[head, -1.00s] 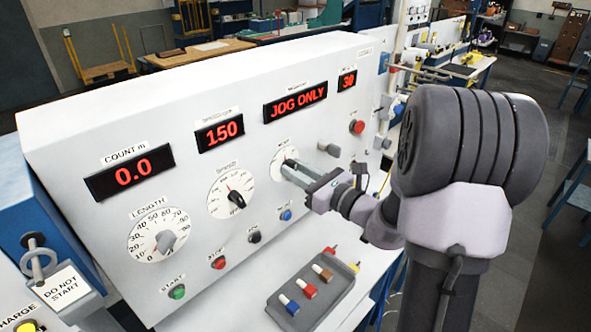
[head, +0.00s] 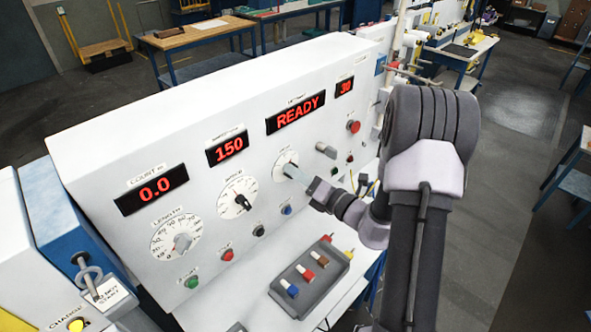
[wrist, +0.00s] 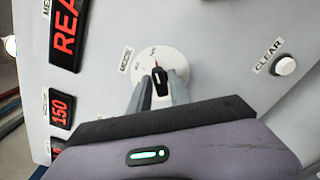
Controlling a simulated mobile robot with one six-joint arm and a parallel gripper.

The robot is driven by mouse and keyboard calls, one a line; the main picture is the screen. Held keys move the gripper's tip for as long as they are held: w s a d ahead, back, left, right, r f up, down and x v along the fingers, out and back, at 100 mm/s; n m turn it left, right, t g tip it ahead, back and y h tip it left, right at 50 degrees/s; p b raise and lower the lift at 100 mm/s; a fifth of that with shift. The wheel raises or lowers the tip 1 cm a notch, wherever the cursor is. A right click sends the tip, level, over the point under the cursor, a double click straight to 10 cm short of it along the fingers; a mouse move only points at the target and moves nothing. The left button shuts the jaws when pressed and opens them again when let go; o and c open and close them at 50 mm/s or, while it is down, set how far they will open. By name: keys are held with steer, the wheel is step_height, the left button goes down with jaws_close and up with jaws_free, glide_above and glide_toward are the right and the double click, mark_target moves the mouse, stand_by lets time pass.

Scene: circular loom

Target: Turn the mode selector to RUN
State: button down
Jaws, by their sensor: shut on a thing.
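My gripper (wrist: 159,90) is shut on the knob, one finger on each side. The pointer aims at a mark near the top of the dial in that view; its lettering is too small to read surely. In the head view the dial (head: 285,160) shows on the white panel, and my gripper (head: 292,173) hides the knob. The display (head: 295,113) above reads READY.
The white panel (head: 110,150) also carries a speed dial (head: 238,198), a length dial (head: 175,237), a red button (head: 353,126) and a grey lever (head: 326,149). A grey tray (head: 310,282) with several coloured pieces sits below. A CLEAR button (wrist: 286,66) is right of the dial.

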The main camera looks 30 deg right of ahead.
steer(key=c, duration=1.4)
jaws_free()
steer(key=shift+w+a, duration=0.1)
steer(key=b+v, duration=0.1)
steer(key=v, duration=0.6)
